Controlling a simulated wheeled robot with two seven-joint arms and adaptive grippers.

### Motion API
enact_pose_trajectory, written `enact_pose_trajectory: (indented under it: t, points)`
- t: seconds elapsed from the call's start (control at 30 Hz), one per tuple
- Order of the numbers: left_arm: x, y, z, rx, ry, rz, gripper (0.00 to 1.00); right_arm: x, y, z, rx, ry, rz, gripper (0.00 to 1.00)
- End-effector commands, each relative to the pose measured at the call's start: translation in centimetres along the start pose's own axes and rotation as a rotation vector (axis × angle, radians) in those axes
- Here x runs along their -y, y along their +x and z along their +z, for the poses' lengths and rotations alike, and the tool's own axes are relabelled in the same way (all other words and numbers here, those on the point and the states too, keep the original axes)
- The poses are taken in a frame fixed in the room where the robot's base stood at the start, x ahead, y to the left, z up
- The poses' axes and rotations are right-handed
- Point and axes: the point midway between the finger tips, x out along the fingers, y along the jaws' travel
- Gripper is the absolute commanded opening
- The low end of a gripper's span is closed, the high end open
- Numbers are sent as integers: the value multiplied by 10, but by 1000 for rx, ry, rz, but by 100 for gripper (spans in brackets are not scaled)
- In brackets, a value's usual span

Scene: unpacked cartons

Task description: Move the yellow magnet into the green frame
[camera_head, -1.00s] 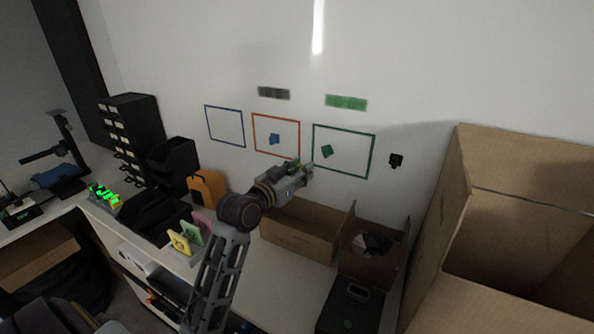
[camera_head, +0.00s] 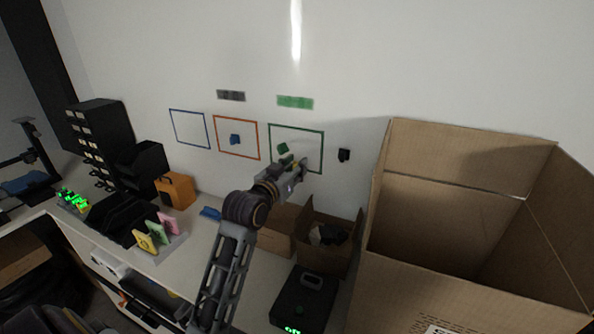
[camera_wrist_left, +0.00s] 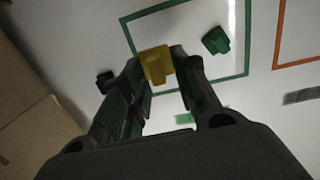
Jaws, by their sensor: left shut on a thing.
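The green frame (camera_head: 324,150) is drawn on the white wall and holds a green magnet (camera_head: 283,148). My left gripper (camera_head: 300,165) is in front of the lower part of the frame in the head view. It is shut on the yellow magnet (camera_wrist_left: 157,65), which sits between the fingertips in the left wrist view. There the yellow magnet overlaps a corner area of the green frame (camera_wrist_left: 205,70), with the green magnet (camera_wrist_left: 215,40) to its right. Whether the yellow magnet touches the wall, I cannot tell. My right gripper is not in view.
A black fixture (camera_head: 344,155) is on the wall right of the frame. Below are small open cartons (camera_head: 328,250) and a black case (camera_head: 303,300); a large open carton (camera_head: 375,285) stands at right. The orange frame (camera_head: 258,140) holds a blue magnet (camera_head: 235,139).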

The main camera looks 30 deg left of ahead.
Motion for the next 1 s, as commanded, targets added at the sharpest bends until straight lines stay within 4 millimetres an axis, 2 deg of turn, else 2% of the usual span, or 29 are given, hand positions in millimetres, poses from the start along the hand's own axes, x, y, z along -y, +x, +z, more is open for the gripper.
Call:
enact_pose_trajectory:
  t: [0.43,1.0]
  points:
    - [10,1,-15,-2,-2,-47,17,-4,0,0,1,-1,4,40]
    - [10,2,-16,0,-2,-47,17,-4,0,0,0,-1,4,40]
